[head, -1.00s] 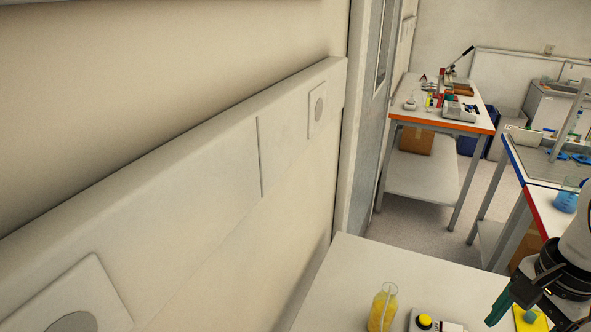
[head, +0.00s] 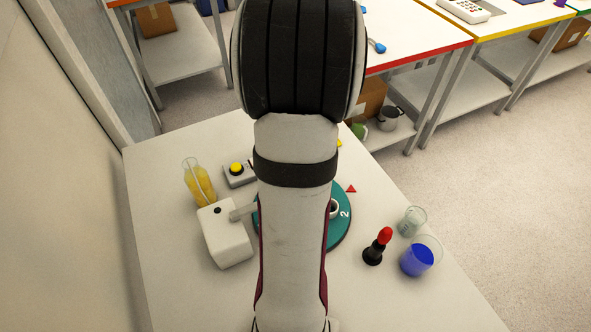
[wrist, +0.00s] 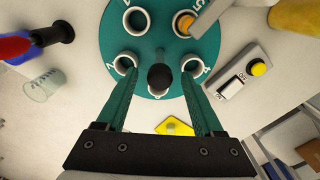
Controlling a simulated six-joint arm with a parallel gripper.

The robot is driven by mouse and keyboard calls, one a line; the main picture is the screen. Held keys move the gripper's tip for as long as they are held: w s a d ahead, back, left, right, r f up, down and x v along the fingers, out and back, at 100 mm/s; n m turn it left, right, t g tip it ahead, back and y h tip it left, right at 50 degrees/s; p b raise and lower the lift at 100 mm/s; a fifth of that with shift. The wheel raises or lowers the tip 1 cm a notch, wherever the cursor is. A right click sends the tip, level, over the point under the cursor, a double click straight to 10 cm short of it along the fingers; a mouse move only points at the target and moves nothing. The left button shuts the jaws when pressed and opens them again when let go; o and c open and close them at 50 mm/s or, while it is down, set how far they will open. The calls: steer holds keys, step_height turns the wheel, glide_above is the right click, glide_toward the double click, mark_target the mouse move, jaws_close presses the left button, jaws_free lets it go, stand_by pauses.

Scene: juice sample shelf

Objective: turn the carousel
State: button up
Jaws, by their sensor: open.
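The carousel is a teal disc with numbered white-rimmed round holders; in the head view its right edge (head: 343,236) shows beside my arm, with a "2" on it. In the wrist view the disc (wrist: 159,25) fills the top middle, and one holder shows orange (wrist: 185,23). A black round knob (wrist: 160,78) stands near the disc's lower middle. My gripper (wrist: 159,76) is open, its green fingers on either side of the knob, with gaps visible. The fingertips overlap the disc's near holders in the picture; their height above it is unclear. A red triangle (head: 351,188) lies beside the disc.
Left of the carousel stand a white dispenser box (head: 226,235), a yellow-button box (head: 238,174) and a beaker of orange juice (head: 199,184). At right are a red-topped black object (head: 377,247), a clear beaker (head: 411,221) and a blue-filled beaker (head: 420,258). A yellow patch (wrist: 175,127) lies nearby.

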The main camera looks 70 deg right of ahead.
jaws_close()
stand_by(1.4)
